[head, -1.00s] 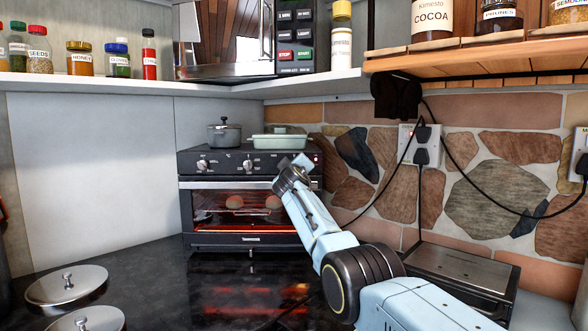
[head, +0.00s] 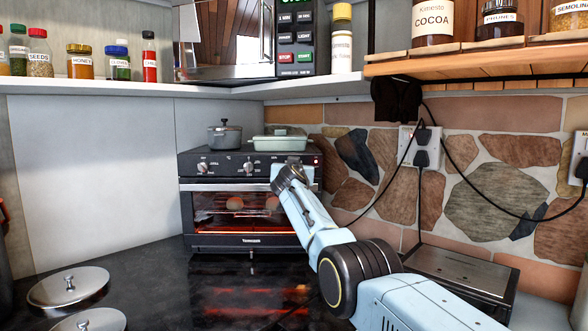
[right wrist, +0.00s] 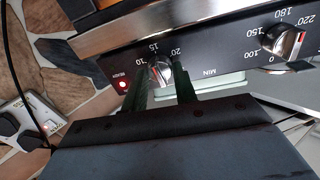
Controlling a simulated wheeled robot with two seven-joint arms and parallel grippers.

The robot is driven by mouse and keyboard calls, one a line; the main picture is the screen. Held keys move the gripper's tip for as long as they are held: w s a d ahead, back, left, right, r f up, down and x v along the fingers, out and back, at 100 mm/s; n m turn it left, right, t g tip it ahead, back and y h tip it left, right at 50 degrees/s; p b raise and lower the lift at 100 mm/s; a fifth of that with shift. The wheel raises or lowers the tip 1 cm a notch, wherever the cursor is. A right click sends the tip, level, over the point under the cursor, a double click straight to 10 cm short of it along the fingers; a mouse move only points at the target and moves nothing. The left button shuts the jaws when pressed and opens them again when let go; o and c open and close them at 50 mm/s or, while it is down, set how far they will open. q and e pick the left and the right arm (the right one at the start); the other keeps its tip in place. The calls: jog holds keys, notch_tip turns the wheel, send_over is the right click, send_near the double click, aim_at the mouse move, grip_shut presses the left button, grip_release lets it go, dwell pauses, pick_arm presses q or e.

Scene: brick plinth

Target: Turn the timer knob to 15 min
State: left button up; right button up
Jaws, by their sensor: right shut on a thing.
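The timer knob (right wrist: 160,73) is a silver dial at the right end of the oven's front panel. In the right wrist view, which shows the panel upside down, the marks 10, 15, 20 and MIN surround it. My right gripper (right wrist: 162,91) is shut on the knob, one dark finger on each side; it also shows in the head view (head: 279,172), where my wrist hides the knob. Where the knob's pointer stands is too small to tell. The red READY light (right wrist: 122,86) is lit beside it. My left gripper is out of view.
The oven (head: 243,240) glows inside. Its panel has another knob (right wrist: 284,45) with a temperature scale. A pot (head: 225,137) and a green dish (head: 279,143) stand on top. Metal lids (head: 68,287) lie at the left. A toaster (head: 462,272) stands at the right under hanging cables.

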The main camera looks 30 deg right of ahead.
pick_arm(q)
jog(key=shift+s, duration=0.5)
pick_arm(e)
jog(key=shift+m, duration=0.6)
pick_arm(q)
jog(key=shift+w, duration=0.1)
pick_arm(e)
jog(key=o, duration=1)
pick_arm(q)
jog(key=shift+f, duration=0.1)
pick_arm(e)
jog(key=shift+a, duration=0.15)
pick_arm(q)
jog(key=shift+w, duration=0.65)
pick_arm(e)
jog(key=shift+v, duration=6.6)
